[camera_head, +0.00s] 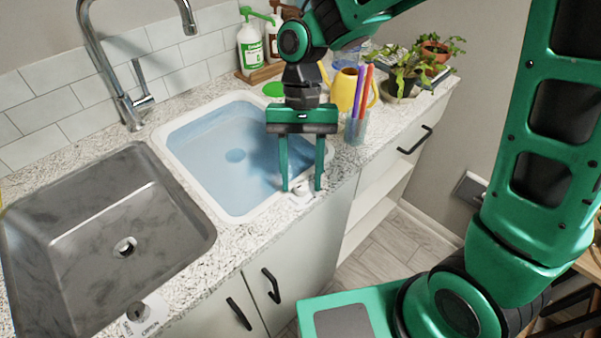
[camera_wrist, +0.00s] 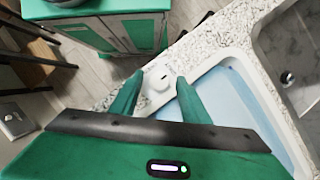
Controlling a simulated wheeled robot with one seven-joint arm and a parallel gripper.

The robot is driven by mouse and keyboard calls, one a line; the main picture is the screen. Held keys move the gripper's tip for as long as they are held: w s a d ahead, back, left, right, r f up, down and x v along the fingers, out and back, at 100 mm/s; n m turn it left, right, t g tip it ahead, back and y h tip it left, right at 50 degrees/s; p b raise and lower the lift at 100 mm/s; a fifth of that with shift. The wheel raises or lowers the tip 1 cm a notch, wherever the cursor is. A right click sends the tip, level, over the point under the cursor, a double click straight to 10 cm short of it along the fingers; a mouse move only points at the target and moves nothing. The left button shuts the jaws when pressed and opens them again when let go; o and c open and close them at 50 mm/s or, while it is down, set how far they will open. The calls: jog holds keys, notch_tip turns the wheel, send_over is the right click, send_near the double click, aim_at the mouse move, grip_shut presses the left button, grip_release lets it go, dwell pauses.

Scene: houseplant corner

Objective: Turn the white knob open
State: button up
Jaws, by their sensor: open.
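The white knob (camera_wrist: 157,80) sits on a small white plate on the speckled counter, beside the front rim of the white basin. In the head view the knob (camera_head: 301,190) shows low between my fingertips, partly covered by them. My gripper (camera_head: 302,186) points down over it with its two green fingers apart, one on each side. In the wrist view my gripper (camera_wrist: 154,80) also shows open, with the knob between the finger ends. I cannot tell whether either finger touches it. The white basin (camera_head: 170,128) holds bluish water.
A grey sink (camera_head: 60,205) with a second knob (camera_head: 137,311) on a labelled plate lies left. A chrome tap (camera_head: 128,100) stands behind. A pen cup (camera_head: 356,128), yellow watering can (camera_head: 345,90) and potted plants (camera_head: 405,75) stand right of my gripper. Cabinet handles (camera_head: 271,285) are below.

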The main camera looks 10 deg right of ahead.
jog(key=c, duration=1.1)
jog(key=shift+o, duration=0.2)
jog(key=shift+a+n, duration=0.1)
jog(key=shift+n, duration=0.2)
jog(key=n+h, duration=0.1)
jog(key=n, duration=0.2)
jog(key=shift+a+n+h, duration=0.15)
jog(key=shift+n+h, duration=0.15)
jog(key=n, duration=0.2)
jog(key=n+h, duration=0.1)
jog(key=n, duration=0.1)
jog(key=shift+s+a+t+h, duration=0.1)
jog(key=shift+a+t+h, duration=0.05)
jog(key=shift+t+h, duration=0.2)
jog(key=n+t, duration=0.1)
jog(key=n, duration=0.2)
jog(key=n+h, duration=0.1)
jog(key=n, duration=0.1)
jog(key=shift+s+a+n+t, duration=0.1)
jog(key=shift+n+t, duration=0.25)
jog(key=shift+n, duration=0.05)
jog(key=shift+n+t+h, duration=0.45)
jog(key=shift+n+t, duration=0.25)
jog(key=shift+n, duration=1.2)
